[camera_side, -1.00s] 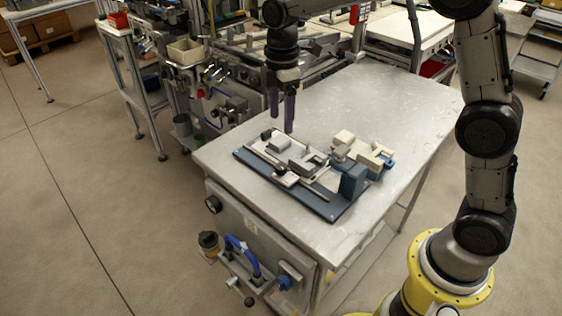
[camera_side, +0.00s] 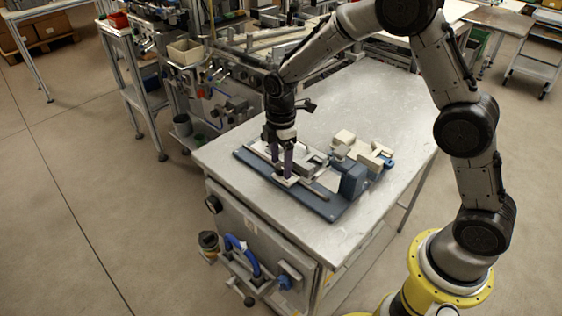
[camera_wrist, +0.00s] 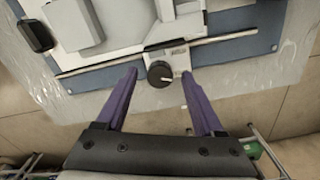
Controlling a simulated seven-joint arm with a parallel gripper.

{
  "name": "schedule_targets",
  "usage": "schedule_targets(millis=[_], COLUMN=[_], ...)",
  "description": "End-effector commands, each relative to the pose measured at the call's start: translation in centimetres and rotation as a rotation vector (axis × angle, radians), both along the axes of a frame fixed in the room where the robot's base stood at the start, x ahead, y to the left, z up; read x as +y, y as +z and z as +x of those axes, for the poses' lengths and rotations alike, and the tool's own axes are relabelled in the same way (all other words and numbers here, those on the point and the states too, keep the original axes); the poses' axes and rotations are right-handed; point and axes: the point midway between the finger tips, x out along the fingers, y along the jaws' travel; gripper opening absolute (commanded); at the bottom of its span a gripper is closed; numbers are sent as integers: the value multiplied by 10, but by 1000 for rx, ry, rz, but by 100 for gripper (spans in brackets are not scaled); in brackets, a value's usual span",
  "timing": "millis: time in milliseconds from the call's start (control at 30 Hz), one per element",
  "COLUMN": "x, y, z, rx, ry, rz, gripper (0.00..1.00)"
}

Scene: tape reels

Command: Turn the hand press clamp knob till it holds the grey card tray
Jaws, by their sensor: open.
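The hand press lies on a blue base plate (camera_side: 322,207) on the metal table. Its black round clamp knob (camera_wrist: 160,74), with a white pointer mark, sits on a small white bracket by a metal rail. My gripper (camera_side: 282,173) is down over the press's front side. In the wrist view its two purple fingers are open, one on each side of the knob, with a gap to it on both sides. A light grey block (camera_wrist: 73,22) lies on a pale plate beyond the rail; I cannot tell whether it is the card tray. My gripper hides the knob in the side view.
A dark blue block (camera_side: 352,180) and cream-coloured parts (camera_side: 345,138) stand at the right of the press. A black part (camera_wrist: 35,36) sits at the left in the wrist view. The metal table (camera_side: 350,100) is clear behind the press.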

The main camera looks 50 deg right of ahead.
Motion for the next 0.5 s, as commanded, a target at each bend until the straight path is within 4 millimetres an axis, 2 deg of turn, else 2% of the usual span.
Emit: schedule_targets(millis=[333, 500], x=[0, 0], y=[-3, -3], z=[0, 0], rx=[-1, -1], ry=[0, 0], rz=[0, 0], gripper=[68, 37])
